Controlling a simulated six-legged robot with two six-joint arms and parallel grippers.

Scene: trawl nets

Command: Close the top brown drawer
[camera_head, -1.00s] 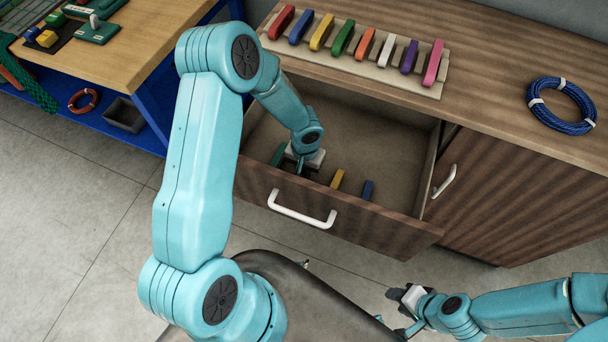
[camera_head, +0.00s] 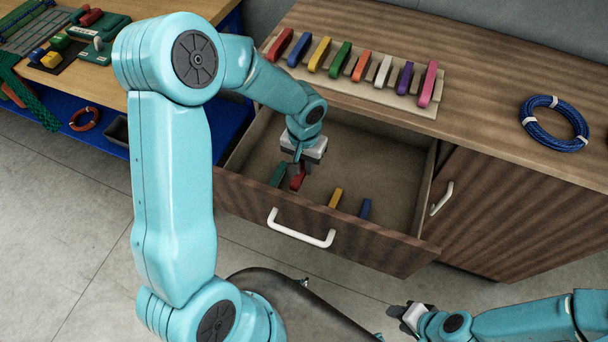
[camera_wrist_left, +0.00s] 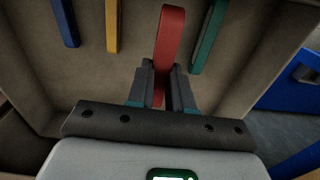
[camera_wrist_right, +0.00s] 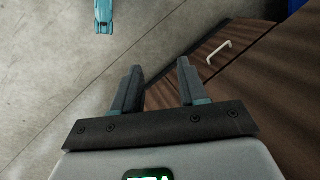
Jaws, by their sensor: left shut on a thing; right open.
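The top brown drawer (camera_head: 375,243) stands pulled open from the cabinet, with a white handle (camera_head: 300,228) on its front. My left gripper (camera_head: 297,170) reaches down inside the drawer, near its left end. It is shut on a red block (camera_head: 298,180), which stands up between the fingers in the left wrist view (camera_wrist_left: 171,38). A green block (camera_head: 278,174), a yellow block (camera_head: 336,197) and a blue block (camera_head: 365,208) are also in the drawer. My right gripper (camera_head: 402,315) is open and empty, low in front of the cabinet and apart from the drawer.
On the cabinet top (camera_head: 470,128), a pale rack (camera_head: 350,88) holds a row of coloured blocks. A blue rope coil (camera_head: 555,124) lies to its right. A wooden workbench (camera_head: 110,72) with a blue frame stands at the left. The floor (camera_head: 70,220) at the left is clear.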

